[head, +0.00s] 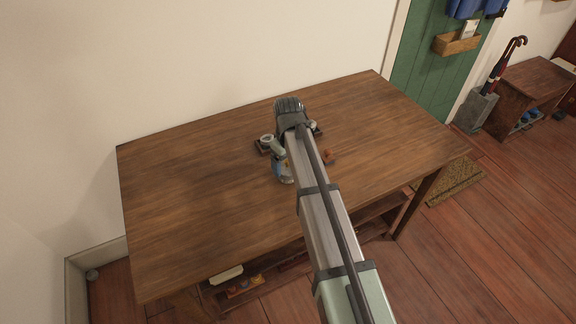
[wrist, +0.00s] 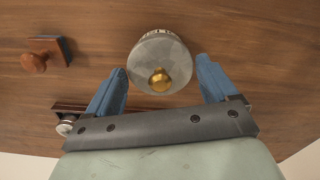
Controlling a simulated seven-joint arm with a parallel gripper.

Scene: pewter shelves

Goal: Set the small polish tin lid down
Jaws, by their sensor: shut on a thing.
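The small polish tin lid (wrist: 150,52) is a round grey disc with a brass knob on top. In the wrist view it sits between the two blue fingertips of my gripper (wrist: 162,66), which is shut on it. Pale marks like lettering show at its far rim. Whether a tin lies under it, and whether it touches the table, I cannot tell. In the head view my gripper (head: 283,171) is low over the middle of the wooden table (head: 190,190), and the lid is too small there to make out clearly.
A brown block with a round knob and blue edge (wrist: 40,55) lies on the table to the left in the wrist view. A dark rail-like piece (wrist: 70,107) with a metal knob is partly hidden behind my gripper. The table's left and right sides are bare.

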